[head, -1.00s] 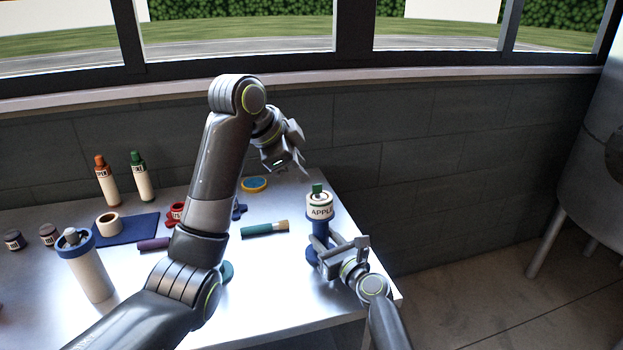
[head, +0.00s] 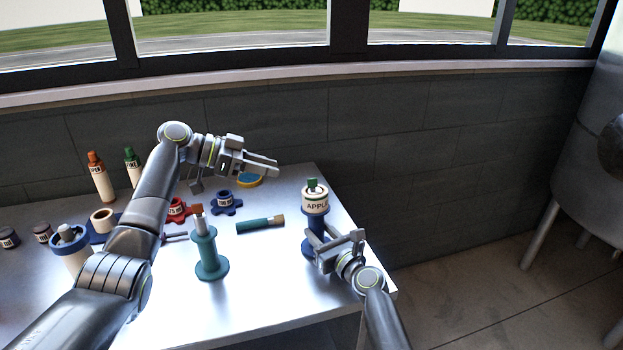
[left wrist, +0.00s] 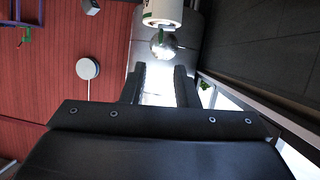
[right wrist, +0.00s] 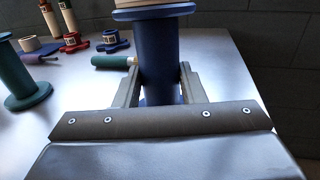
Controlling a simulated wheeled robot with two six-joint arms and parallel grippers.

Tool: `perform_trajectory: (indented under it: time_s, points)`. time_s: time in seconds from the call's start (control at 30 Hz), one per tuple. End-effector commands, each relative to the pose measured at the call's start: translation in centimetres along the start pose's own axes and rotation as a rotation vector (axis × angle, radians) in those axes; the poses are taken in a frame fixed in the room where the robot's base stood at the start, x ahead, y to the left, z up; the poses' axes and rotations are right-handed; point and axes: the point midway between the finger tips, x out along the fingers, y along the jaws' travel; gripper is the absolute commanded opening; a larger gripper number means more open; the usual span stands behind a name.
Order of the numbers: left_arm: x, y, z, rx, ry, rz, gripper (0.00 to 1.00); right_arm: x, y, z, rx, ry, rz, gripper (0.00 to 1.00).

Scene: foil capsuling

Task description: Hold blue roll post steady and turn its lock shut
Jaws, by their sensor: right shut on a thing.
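The blue roll post (head: 310,245) stands upright at the table's right side, with a white roll marked APPLE (head: 315,202) on top. Its green lock (head: 312,185) sticks up above the roll. My right gripper (head: 318,242) is shut on the post's blue stem (right wrist: 158,50), with one finger on each side, below the roll. My left gripper (head: 277,166) is open and empty, pointing right, up and left of the lock and apart from it. In the left wrist view, the white roll (left wrist: 163,12) shows beyond my parted fingers (left wrist: 160,85).
A teal post (head: 209,255) stands left of the blue one. A teal-handled brush (head: 258,225) lies between them. A blue knob-shaped piece (head: 226,203), a red one (head: 178,209) and a yellow-rimmed blue disc (head: 250,181) lie farther back. Bottles (head: 100,178) stand at the back left.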

Motion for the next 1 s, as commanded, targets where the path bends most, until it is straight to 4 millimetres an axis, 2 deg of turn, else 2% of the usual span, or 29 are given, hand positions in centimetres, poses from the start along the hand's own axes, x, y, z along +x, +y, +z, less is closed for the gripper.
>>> perform_trajectory:
  time_s: [0.03, 0.3, 0.5, 0.7, 1.0]
  points:
    - [0.9, 0.1, 0.0, 0.000, 0.000, 0.004, 0.27, -0.1, -0.1, -0.6, -0.001, 0.011, -0.001, 0.00]
    - [6.3, 0.1, 0.0, 0.000, -0.002, 0.005, 0.27, -0.1, -0.1, -0.6, -0.001, 0.011, -0.001, 0.00]
    - [9.5, 0.1, -0.1, 0.001, -0.002, 0.003, 0.27, -0.1, -0.1, -0.6, -0.001, 0.011, -0.001, 0.00]
    - [10.9, 0.1, 0.0, 0.001, -0.003, 0.001, 0.27, -0.1, -0.1, -0.6, -0.001, 0.011, -0.001, 0.00]
    - [11.1, 0.1, 0.0, 0.002, -0.004, 0.000, 0.26, -0.1, -0.1, -0.6, 0.000, 0.011, -0.001, 0.00]
